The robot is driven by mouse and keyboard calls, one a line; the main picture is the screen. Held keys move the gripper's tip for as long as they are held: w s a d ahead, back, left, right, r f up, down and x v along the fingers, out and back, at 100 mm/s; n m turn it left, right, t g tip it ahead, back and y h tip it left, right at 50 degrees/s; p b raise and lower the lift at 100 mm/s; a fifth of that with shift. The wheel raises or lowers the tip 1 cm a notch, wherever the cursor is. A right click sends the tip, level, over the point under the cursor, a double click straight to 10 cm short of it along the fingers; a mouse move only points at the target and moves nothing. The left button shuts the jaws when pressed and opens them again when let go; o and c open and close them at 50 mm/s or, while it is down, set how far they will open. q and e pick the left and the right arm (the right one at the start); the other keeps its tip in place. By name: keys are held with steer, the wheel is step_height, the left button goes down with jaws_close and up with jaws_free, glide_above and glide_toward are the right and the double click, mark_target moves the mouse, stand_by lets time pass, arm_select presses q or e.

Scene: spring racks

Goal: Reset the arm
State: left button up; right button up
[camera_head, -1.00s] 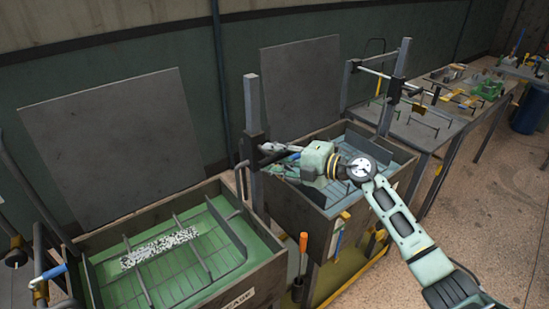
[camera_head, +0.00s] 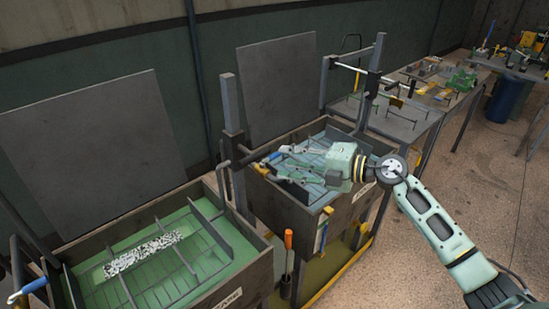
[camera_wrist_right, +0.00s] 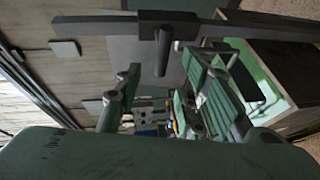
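My right arm reaches in from the lower right of the head view. Its gripper (camera_head: 283,162) points left over the middle tank (camera_head: 300,207), with its fingers spread and nothing between them. It is near the grey upright post (camera_head: 232,140) and a lever with a blue handle (camera_head: 274,156); whether it touches the lever is hard to tell. In the right wrist view the two fingers (camera_wrist_right: 165,85) stand apart, with a dark bar and a short peg (camera_wrist_right: 163,52) beyond them. My left gripper is not in view.
A left tank (camera_head: 240,270) holds green liquid, a wire rack and a speckled strip. An orange-handled tool (camera_head: 288,240) hangs between the tanks. Grey panels (camera_head: 90,150) stand behind. A worktable (camera_head: 405,125) with tools is at the back right. The floor (camera_head: 470,190) at right is clear.

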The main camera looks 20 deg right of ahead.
steer(key=shift+s+d+r, duration=0.15)
steer(key=shift+s+d, duration=0.2)
steer(key=shift+s, duration=0.05)
